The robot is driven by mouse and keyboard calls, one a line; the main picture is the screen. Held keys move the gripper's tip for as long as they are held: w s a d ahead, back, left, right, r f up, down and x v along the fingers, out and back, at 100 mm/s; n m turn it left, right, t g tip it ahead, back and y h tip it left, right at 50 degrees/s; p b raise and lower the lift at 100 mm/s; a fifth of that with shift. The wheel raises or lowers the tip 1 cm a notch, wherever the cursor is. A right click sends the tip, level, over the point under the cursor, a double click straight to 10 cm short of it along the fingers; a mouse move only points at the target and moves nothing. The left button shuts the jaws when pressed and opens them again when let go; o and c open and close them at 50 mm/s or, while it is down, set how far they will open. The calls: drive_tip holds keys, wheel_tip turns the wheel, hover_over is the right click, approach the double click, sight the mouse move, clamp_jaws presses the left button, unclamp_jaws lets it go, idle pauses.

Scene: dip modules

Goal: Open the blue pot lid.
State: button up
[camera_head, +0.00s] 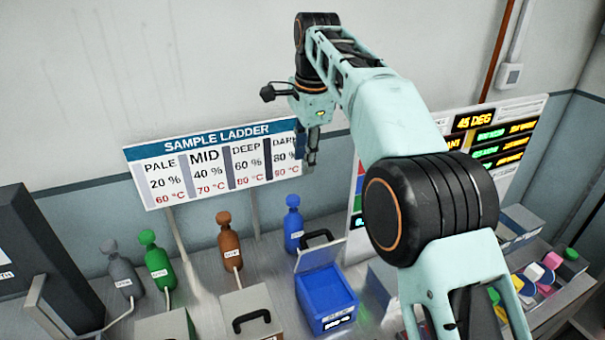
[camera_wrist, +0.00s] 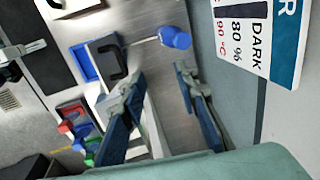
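The blue pot (camera_head: 336,323) stands on the bench with its blue inside showing. Its pale grey lid (camera_head: 309,262) is tilted up at the back edge, away from the opening, with a black handle (camera_head: 318,237) on it. In the wrist view the blue inside (camera_wrist: 82,62) shows beside the lid and its black handle (camera_wrist: 111,62). My gripper (camera_head: 312,158) is above and behind the pot, in front of the sample sign and apart from the lid. In the wrist view my gripper (camera_wrist: 165,118) has its two fingers spread with nothing between them.
A blue bottle (camera_head: 293,225) stands just behind the pot. Brown (camera_head: 229,243), green (camera_head: 156,262) and grey (camera_head: 124,272) bottles stand to the left. A shut pot (camera_head: 245,302) with a black handle is left of the blue one. The sample ladder sign (camera_head: 215,160) stands close to my gripper.

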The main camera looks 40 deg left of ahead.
sight(320, 233)
drive_tip(key=shift+s+d+r, duration=0.1)
drive_tip(key=shift+d+r, duration=0.1)
drive_tip(key=shift+r, duration=0.9)
drive_tip(key=shift+s+f, duration=0.1)
drive_tip(key=shift+f, duration=0.05)
drive_tip(key=c, duration=0.5)
drive_tip(key=shift+s+d+f+b, duration=0.15)
drive_tip(key=shift+f+b, duration=0.1)
drive_tip(key=shift+b, duration=0.3)
drive_tip(key=shift+c, duration=1.1)
drive_tip(key=shift+y, duration=0.4)
drive_tip(key=s+d+f+b, duration=0.1)
drive_tip(key=d+f+b, duration=0.1)
drive_tip(key=d+f, duration=0.1)
drive_tip(key=s+d+f+b, duration=0.1)
drive_tip(key=d+f+b, duration=0.1)
drive_tip(key=d+b, duration=0.1)
drive_tip(key=s+d+f+b, duration=0.2)
drive_tip(key=d+f, duration=0.1)
drive_tip(key=shift+d+f, duration=0.25)
drive_tip(key=shift+f, duration=0.1)
clamp_jaws()
drive_tip(key=x, duration=0.9)
drive_tip(key=shift+w+a+f, duration=0.15)
drive_tip(key=shift+w+f, duration=0.1)
drive_tip(key=shift+f, duration=0.1)
